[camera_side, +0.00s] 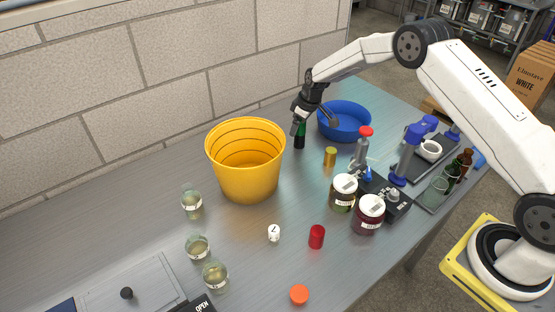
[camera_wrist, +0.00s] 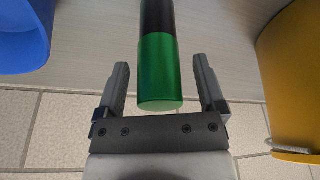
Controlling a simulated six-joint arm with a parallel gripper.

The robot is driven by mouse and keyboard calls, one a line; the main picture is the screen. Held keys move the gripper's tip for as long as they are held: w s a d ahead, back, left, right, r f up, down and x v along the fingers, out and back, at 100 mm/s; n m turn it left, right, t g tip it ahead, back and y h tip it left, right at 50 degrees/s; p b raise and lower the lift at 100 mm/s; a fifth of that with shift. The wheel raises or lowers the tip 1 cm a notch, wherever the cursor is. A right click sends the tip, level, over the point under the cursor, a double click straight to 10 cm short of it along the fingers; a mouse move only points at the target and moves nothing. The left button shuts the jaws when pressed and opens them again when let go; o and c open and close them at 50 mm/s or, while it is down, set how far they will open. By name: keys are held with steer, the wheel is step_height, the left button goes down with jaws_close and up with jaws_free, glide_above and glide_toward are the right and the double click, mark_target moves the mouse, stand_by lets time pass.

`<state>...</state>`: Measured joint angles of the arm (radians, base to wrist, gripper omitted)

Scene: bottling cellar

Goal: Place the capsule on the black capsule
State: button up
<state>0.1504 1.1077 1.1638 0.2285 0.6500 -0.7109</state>
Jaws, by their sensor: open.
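A green capsule (camera_side: 301,128) stands upright on the black capsule (camera_side: 299,143), on the table between the yellow bucket and the blue basin. In the wrist view the green capsule (camera_wrist: 160,75) lies between my fingers, with the black capsule (camera_wrist: 157,15) in line beyond it. My gripper (camera_side: 302,115) is open and comes down at the green capsule from above. The wrist view shows a gap between the green capsule and each finger of my gripper (camera_wrist: 161,68). A gold capsule (camera_side: 330,157) and a red capsule (camera_side: 316,237) stand apart on the table.
The yellow bucket (camera_side: 246,175) stands close left of the stack, the blue basin (camera_side: 344,123) close behind right. Two labelled jars (camera_side: 369,220), a red-topped device (camera_side: 362,148), several glasses (camera_side: 192,206), a white marked piece (camera_side: 274,233) and an orange cap (camera_side: 299,294) stand around.

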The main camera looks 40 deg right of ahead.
steer(key=shift+r, duration=0.1)
steer(key=v, duration=1.2)
stand_by(0.7)
steer(key=s+a+m, duration=0.2)
steer(key=s+a, duration=0.2)
steer(key=s, duration=1.1)
steer(key=s+a+m+h, duration=0.1)
steer(key=s+a, duration=0.3)
steer(key=s, duration=1.1)
steer(key=shift+s+r+m, duration=0.2)
steer(key=shift+r+m, duration=0.25)
steer(key=shift+m, duration=0.35)
